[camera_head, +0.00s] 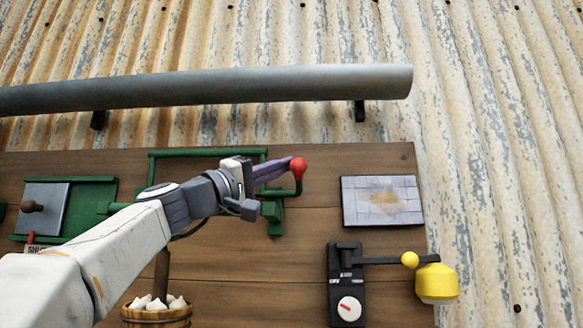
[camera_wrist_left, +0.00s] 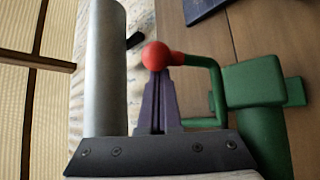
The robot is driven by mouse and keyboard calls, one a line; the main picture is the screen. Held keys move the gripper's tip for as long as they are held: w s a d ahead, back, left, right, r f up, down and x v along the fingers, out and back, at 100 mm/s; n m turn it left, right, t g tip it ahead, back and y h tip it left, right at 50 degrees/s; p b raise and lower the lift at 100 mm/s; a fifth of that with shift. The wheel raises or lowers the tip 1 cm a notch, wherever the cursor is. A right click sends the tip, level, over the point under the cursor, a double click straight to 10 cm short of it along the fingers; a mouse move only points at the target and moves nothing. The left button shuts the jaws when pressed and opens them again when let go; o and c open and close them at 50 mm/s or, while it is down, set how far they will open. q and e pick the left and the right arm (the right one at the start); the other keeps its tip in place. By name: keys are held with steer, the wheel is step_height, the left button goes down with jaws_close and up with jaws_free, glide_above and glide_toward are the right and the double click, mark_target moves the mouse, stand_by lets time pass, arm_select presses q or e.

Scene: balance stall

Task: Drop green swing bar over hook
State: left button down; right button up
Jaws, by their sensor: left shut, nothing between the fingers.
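The green swing bar (camera_head: 209,152) is a thin rod frame on the wooden board. A red ball knob (camera_head: 298,168) sits on a short upright green rod at its right end. The knob also shows in the left wrist view (camera_wrist_left: 157,56), with the bent green bar (camera_wrist_left: 216,88) running right to a green block (camera_wrist_left: 253,80). My left gripper (camera_head: 284,164) is shut and empty; its purple fingertips (camera_wrist_left: 156,82) are right at the knob, touching or nearly so. I cannot make out a separate hook; the green block (camera_head: 273,213) sits below the knob. My arm hides part of the bar.
A grey pipe (camera_head: 220,87) runs above the board. A tiled panel (camera_head: 382,201) and a black lever box (camera_head: 347,285) with a yellow weight (camera_head: 437,282) are at the right. A sliding grey plate (camera_head: 45,207) is at the left, a basket (camera_head: 156,315) below.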

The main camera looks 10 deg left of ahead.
stand_by(0.3)
arm_select(q)
step_height(320, 180, up, 3)
steer(key=w+a+p, duration=0.2)
steer(key=w+p, duration=0.1)
steer(key=b+v, duration=0.3)
steer(key=v, duration=0.1)
steer(key=f+b+v, duration=0.1)
steer(key=b+v, duration=0.2)
steer(key=v, duration=0.1)
steer(key=shift+w+d+f, duration=0.1)
steer(key=shift+w+d, duration=0.1)
steer(key=b+v, duration=0.7)
steer(key=v, duration=0.5)
steer(key=shift+s+a, duration=0.15)
steer(key=shift+a, duration=0.15)
